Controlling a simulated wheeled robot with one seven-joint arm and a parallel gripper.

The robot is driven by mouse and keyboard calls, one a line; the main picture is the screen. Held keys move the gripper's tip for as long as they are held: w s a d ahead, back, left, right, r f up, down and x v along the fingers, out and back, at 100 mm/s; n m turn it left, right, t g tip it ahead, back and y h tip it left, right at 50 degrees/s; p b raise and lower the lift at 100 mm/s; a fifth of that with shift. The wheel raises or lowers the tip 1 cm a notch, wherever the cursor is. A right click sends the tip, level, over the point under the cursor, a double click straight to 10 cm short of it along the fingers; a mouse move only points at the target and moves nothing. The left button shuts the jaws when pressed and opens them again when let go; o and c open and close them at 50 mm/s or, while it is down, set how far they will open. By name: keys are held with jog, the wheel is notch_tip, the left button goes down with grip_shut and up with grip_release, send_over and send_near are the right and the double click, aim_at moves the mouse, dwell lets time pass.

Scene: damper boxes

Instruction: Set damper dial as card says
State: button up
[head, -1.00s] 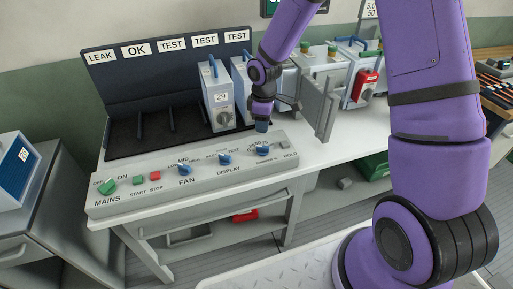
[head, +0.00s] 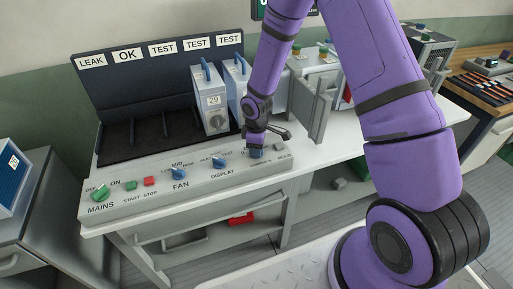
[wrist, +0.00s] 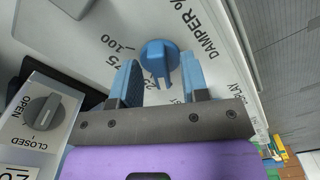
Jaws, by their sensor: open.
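The blue damper dial (wrist: 160,57) shows in the wrist view, with "75", "100" and "DAMPER %" printed on the panel around it. My gripper (wrist: 160,75) is open, with one blue finger on each side near the dial; I cannot tell whether either touches it. In the head view my gripper (head: 255,152) is over the right end of the grey control panel (head: 130,195) and hides the dial. A grey box (head: 212,98) marked 29 stands in the rack; its dark knob also shows in the wrist view (wrist: 43,112), between OPEN and CLOSED. No setting card is readable.
The panel also has the display dial (head: 219,162), the fan dial (head: 178,171), a green mains switch (head: 100,194) and start and stop buttons. An open grey door (head: 318,110) stands just right of my gripper. More boxes stand behind.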

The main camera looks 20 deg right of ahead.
jog(key=shift+c, duration=0.2)
grip_shut()
